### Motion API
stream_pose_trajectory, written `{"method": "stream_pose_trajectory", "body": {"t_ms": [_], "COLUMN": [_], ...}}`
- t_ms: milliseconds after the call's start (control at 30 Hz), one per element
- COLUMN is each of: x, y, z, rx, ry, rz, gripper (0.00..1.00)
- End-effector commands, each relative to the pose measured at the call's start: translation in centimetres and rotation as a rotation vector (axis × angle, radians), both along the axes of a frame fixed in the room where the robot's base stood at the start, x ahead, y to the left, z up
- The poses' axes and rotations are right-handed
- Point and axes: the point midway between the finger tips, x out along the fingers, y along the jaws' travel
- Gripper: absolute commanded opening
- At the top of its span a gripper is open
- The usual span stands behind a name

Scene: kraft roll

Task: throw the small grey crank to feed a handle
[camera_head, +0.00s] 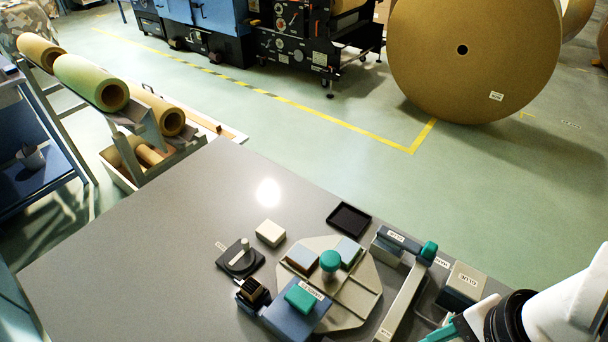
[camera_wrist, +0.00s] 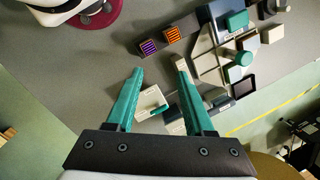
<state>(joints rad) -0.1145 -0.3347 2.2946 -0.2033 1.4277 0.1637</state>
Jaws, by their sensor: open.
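The small grey crank (camera_head: 239,258) sits on a dark square base on the grey table, left of a pale octagonal plate (camera_head: 345,310). A short light knob stands up from it, and a small label lies behind it. What appears to be the crank shows at the top right of the wrist view (camera_wrist: 270,9). My gripper (camera_wrist: 159,68) is open with teal fingers apart and nothing held. It is on the far side of the plate from the crank, over the area by the glue box (camera_head: 463,284). I cannot make out a separate handle.
The plate carries a teal knob (camera_head: 330,261) and blocks. A blue box with a teal top (camera_head: 300,298), a cream block (camera_head: 270,233), a black tray (camera_head: 349,219) and a grey bar with a teal knob (camera_head: 405,295) surround it. The table's left part is clear.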

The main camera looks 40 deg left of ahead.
Motion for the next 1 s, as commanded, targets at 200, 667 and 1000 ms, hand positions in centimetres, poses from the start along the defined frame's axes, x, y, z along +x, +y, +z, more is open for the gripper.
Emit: {"method": "stream_pose_trajectory", "body": {"t_ms": [200,667,1000], "x": [13.4,11.3,8.7], "y": [17.7,39.8,42.2], "z": [1.6,-7.9,-16.9], "rx": [0.053,0.047,0.047], "ry": [0.13,0.298,0.297], "rz": [-0.105,-0.222,-0.222], "gripper": [0.53,0.53,0.53]}}
